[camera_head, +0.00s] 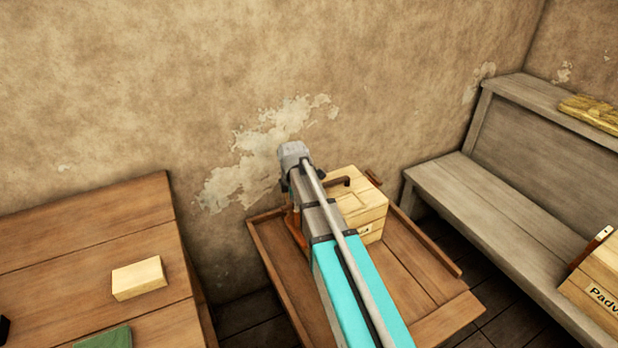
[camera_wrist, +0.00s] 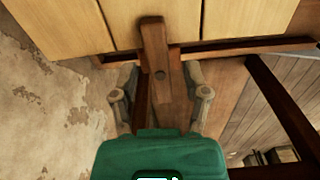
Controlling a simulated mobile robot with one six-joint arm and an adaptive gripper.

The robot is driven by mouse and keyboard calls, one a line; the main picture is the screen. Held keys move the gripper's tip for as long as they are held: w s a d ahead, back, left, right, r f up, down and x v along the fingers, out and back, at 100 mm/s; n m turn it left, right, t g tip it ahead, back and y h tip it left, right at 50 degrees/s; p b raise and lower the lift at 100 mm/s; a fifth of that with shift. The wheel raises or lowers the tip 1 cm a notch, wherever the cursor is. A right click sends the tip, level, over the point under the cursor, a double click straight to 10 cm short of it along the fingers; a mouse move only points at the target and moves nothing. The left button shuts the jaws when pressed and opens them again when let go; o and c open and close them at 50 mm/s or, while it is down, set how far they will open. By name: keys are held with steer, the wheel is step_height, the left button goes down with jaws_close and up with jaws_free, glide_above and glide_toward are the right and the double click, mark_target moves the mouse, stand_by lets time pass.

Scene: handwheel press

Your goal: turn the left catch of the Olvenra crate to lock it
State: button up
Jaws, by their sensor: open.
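A pale wooden crate (camera_head: 368,208) stands on a low brown table, partly hidden by my arm; its label (camera_head: 364,230) is too small and covered to read. A dark brown catch (camera_head: 295,228) shows at its left side. In the wrist view, a brown bar-shaped catch (camera_wrist: 158,60) with a round pivot lies against the crate's planks (camera_wrist: 218,20), its upper end overlapping them and its lower part running down between my fingers. My gripper (camera_wrist: 162,88) is open, one finger on each side of the catch; I cannot tell whether either touches it.
The low table (camera_head: 440,318) has a raised rim. A table (camera_head: 60,240) at left bears a pale block (camera_head: 139,278) and a green item (camera_head: 104,338). At right, a grey bench (camera_head: 490,205) bears a crate marked "Padv" (camera_head: 603,275). The plastered wall is close behind.

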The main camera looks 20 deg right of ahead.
steer(key=m, duration=0.8)
step_height(320, 180, up, 14)
steer(key=p, duration=1.4)
steer(key=s+r+m+p, duration=0.5)
steer(key=s, duration=0.4)
steer(key=s+r+m+p, duration=0.5)
steer(key=s+m, duration=0.1)
steer(key=s, duration=0.2)
steer(key=shift+s+d+r+p, duration=0.2)
steer(key=shift+s+r+p, duration=0.1)
steer(key=shift+s, duration=0.1)
steer(key=shift+s, duration=0.65)
